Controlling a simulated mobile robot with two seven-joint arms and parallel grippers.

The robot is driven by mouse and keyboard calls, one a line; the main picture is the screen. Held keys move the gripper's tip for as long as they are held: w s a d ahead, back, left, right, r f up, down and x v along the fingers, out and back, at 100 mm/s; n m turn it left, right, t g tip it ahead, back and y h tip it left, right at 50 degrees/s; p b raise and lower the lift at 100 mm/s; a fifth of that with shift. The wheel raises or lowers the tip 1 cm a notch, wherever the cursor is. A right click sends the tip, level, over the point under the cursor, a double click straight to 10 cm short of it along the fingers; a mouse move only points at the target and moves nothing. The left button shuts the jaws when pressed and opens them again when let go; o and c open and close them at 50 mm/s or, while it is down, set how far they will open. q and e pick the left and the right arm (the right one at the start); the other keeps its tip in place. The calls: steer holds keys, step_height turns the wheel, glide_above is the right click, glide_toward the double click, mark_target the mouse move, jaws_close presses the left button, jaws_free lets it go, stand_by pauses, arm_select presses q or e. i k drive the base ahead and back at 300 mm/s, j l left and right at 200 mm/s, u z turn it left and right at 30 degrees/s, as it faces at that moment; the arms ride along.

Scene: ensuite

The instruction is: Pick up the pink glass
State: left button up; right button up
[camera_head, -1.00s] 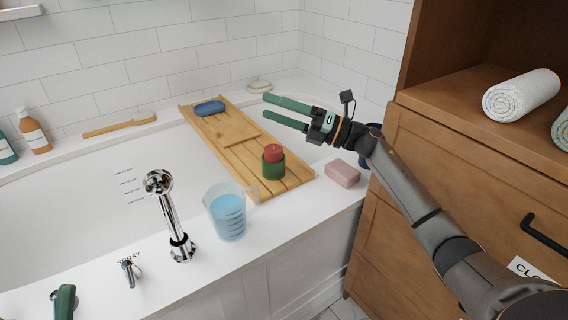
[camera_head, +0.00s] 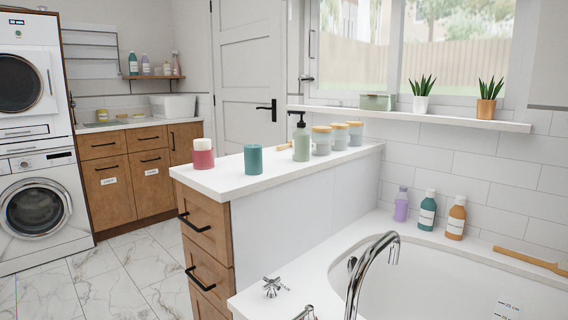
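A pink cup-like thing (camera_head: 203,159), which looks like the pink glass, stands upright on the white counter (camera_head: 225,182) near its left end. Its upper part is white, and I cannot tell whether that is part of it or something in it. A teal cylinder (camera_head: 253,160) stands to its right, apart from it. Neither of my grippers is in view.
A green pump bottle (camera_head: 301,142) and several lidded jars (camera_head: 321,141) stand farther along the counter. The wooden drawers (camera_head: 207,226) are below it. The bathtub (camera_head: 430,280) with its chrome tap (camera_head: 366,268) is at the right. Marble floor (camera_head: 145,260) lies open at the left.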

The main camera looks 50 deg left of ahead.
mark_target(201, 160)
steer(key=i+u, duration=0.15)
steer(key=u, duration=1.9)
steer(key=i+j, duration=0.1)
steer(key=i, duration=0.1)
